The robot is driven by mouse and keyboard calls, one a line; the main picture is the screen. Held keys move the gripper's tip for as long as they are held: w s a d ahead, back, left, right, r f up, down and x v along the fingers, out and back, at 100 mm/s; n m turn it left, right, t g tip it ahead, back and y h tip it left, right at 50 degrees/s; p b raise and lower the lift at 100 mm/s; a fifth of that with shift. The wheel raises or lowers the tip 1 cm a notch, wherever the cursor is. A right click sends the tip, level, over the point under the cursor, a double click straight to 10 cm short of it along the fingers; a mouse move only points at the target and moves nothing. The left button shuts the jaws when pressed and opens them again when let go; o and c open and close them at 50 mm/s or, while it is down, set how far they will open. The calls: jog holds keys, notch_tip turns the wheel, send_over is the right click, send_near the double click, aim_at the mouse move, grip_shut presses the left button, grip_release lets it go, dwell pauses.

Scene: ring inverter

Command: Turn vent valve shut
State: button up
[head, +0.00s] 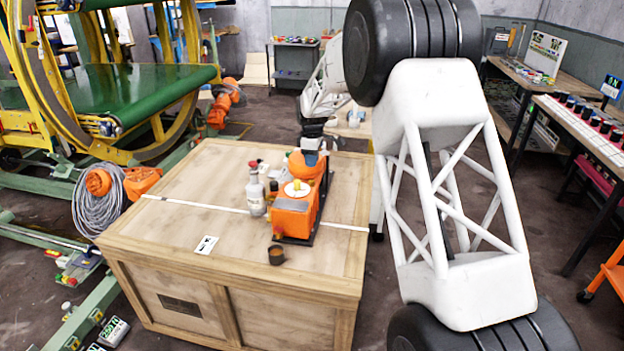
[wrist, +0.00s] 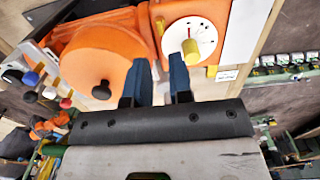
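An orange machine (head: 292,218) stands on a wooden crate. Its white round dial (wrist: 202,32) has a pale yellow knob (wrist: 190,50) at its centre; the dial also shows on top in the head view (head: 291,191). Beside it is a large round orange part (wrist: 88,65) with a black knob (wrist: 101,91). I cannot tell for certain which of these is the vent valve. My gripper (wrist: 161,68) has two blue fingers, apart with nothing seen between them. In the wrist view they overlap the space between the round part and the dial. In the head view my gripper (head: 312,147) is at the machine's far end.
A grey bottle with a red cap (head: 255,192) stands left of the machine on the crate (head: 180,215). A dark cup (head: 276,255) and a white card (head: 206,245) are near the front. My white arm hides the right side.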

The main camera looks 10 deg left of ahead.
aim_at(312, 183)
jog(key=shift+f, duration=0.1)
dwell(0.3)
jog(key=shift+f, duration=3.8)
grip_shut()
